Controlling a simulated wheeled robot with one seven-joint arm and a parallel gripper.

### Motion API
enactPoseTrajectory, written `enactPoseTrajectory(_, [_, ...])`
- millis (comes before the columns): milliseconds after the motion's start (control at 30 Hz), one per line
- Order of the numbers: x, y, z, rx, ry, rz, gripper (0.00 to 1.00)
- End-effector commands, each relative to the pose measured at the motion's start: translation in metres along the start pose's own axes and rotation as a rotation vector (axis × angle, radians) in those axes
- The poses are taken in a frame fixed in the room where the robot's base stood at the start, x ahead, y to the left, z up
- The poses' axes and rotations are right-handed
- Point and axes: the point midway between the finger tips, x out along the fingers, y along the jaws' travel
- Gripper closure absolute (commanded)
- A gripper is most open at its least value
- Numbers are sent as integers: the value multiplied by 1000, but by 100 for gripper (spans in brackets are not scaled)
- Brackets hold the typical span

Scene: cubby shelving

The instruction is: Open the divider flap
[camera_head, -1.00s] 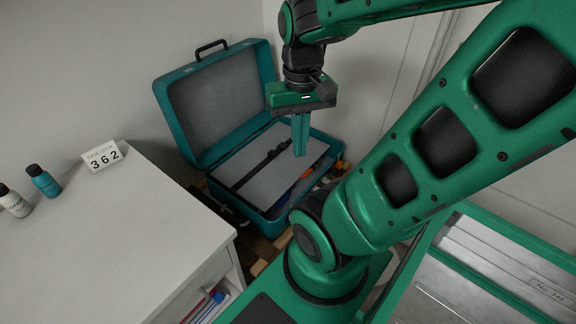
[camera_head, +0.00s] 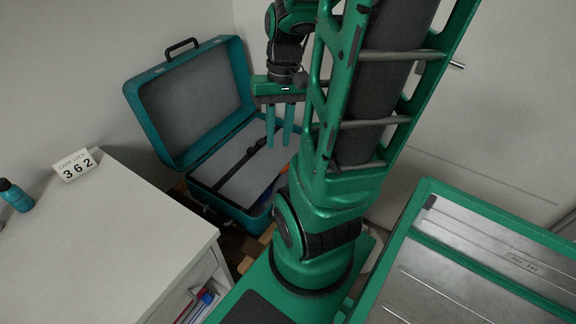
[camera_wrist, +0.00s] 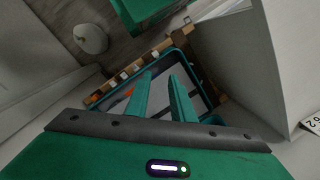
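A teal case (camera_head: 138,105) stands open near the wall, its grey-lined lid raised and tilted back. A flat grey divider flap (camera_head: 232,182) lies across the case's lower half, with a black strap (camera_head: 246,164) running over it. My gripper (camera_head: 279,146) is over the right side of the case, its two teal fingers pointing down, spread apart and empty. I cannot tell whether the fingertips touch anything. In the wrist view, the open fingers (camera_wrist: 160,75) reach over the case, whose teal rim (camera_wrist: 188,62) surrounds a grey surface partly hidden by the fingers.
A white cabinet (camera_head: 110,235) stands at the left, close to the case, with a card reading 362 (camera_head: 75,165) and a blue bottle (camera_head: 15,195) on top. The case rests on a wooden support (camera_wrist: 100,93). Walls stand close behind.

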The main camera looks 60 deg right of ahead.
Motion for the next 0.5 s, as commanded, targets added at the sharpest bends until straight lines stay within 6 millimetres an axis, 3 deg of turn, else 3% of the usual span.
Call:
enactPoseTrajectory(200, [32,25,-38,101,-45,-118,78])
enactPoseTrajectory(500, [79,69,-79,251,-55,-334,78])
